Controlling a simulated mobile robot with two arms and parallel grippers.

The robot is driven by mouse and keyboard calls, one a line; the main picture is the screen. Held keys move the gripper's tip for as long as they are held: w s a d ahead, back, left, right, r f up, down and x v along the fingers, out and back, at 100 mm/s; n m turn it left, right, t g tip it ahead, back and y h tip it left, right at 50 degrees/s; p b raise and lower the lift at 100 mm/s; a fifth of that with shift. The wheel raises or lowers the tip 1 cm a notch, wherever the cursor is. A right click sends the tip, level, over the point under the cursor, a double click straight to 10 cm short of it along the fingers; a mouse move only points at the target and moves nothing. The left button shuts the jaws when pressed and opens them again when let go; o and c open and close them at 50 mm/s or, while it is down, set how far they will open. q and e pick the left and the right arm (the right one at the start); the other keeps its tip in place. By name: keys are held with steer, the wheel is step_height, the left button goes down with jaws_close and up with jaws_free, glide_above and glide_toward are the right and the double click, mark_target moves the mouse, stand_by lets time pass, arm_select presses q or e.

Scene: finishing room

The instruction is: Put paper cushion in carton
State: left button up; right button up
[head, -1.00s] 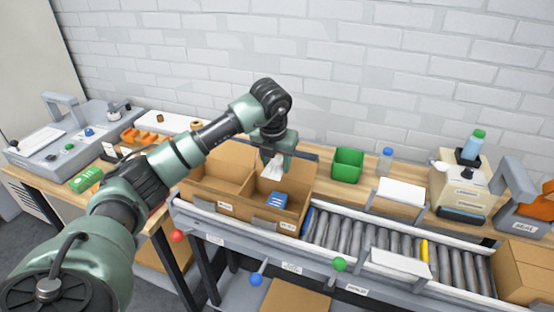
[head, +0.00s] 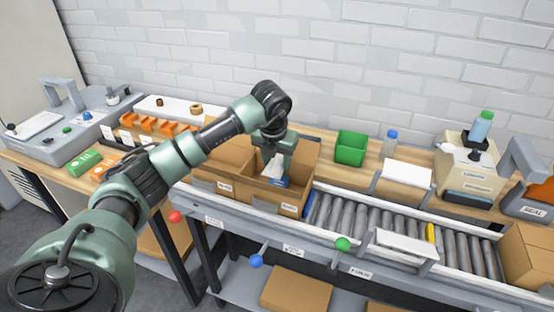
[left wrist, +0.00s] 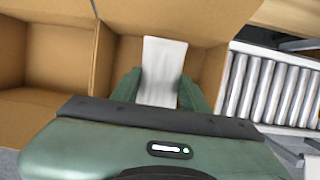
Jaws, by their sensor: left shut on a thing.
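My left gripper (head: 275,158) is shut on the white paper cushion (head: 272,168). In the left wrist view, the cushion (left wrist: 162,68) sits between the two green fingers (left wrist: 158,92). The gripper is over the right-hand open carton (head: 262,192), with the cushion down at or inside its opening. A blue item (head: 284,182) in that carton is partly hidden behind the cushion. I cannot tell whether the cushion touches it. A second open carton (head: 205,178) stands directly to the left, partly hidden by my arm. My right gripper is not in view.
A roller conveyor (head: 370,222) runs right from the cartons to another carton (head: 528,250). A green bin (head: 351,149), a bottle (head: 390,142) and a label printer (head: 468,172) stand behind it. Orange holders (head: 150,123) and a grey machine (head: 75,125) are at the left.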

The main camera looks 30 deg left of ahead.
arm_select(q)
steer(key=shift+a+f+b, duration=0.1)
steer(key=shift+f+b, duration=0.9)
steer(key=shift+f, duration=0.7)
steer(key=shift+a+f+b, duration=0.1)
steer(key=shift+f+b, duration=0.9)
steer(key=shift+f, duration=0.4)
steer(key=o, duration=1.4)
steer(key=shift+r, duration=0.15)
steer(key=shift+r+p, duration=0.7)
steer(key=shift+r, duration=0.25)
